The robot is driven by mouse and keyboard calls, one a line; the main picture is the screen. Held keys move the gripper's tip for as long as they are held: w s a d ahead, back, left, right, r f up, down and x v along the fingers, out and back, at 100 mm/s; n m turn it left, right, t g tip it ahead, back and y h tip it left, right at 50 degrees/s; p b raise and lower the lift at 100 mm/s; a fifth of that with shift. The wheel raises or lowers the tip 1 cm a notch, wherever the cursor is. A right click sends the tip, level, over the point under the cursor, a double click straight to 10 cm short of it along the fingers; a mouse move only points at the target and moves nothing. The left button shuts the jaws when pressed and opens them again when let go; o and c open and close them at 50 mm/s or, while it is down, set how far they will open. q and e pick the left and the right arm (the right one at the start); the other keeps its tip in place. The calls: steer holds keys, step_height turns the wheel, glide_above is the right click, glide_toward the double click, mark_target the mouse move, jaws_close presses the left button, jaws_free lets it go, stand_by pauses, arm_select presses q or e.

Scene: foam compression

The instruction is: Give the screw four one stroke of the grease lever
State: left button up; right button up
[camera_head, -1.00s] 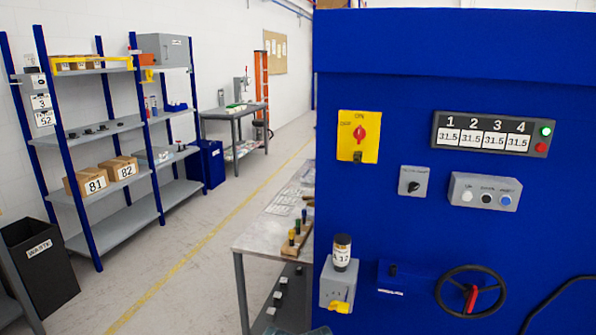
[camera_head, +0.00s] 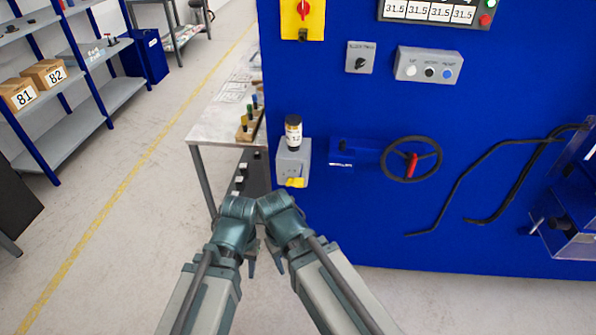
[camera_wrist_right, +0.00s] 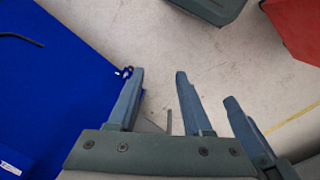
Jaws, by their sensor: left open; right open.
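A grey grease unit (camera_head: 292,160) is fixed at the left edge of the blue machine front in the head view. A dark cartridge (camera_head: 293,132) with a pale label stands upright on it, and a yellow lever (camera_head: 296,182) sits at its lower front. My left gripper (camera_head: 252,262) is open and empty, low in front of and below the unit. My right gripper (camera_wrist_right: 160,75) shows open and empty in the right wrist view, beside the blue panel. In the head view its fingers are mostly hidden behind the wrist. Both grippers are apart from the lever.
The display (camera_head: 434,12) reads 31.5 in its visible windows. A selector (camera_head: 360,58), button box (camera_head: 428,68) and handwheel (camera_head: 411,159) are on the machine. A grey bench (camera_head: 215,125) stands left of it; black hoses (camera_head: 480,185) lie right.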

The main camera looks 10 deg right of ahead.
stand_by(0.4)
jaws_close()
stand_by(1.6)
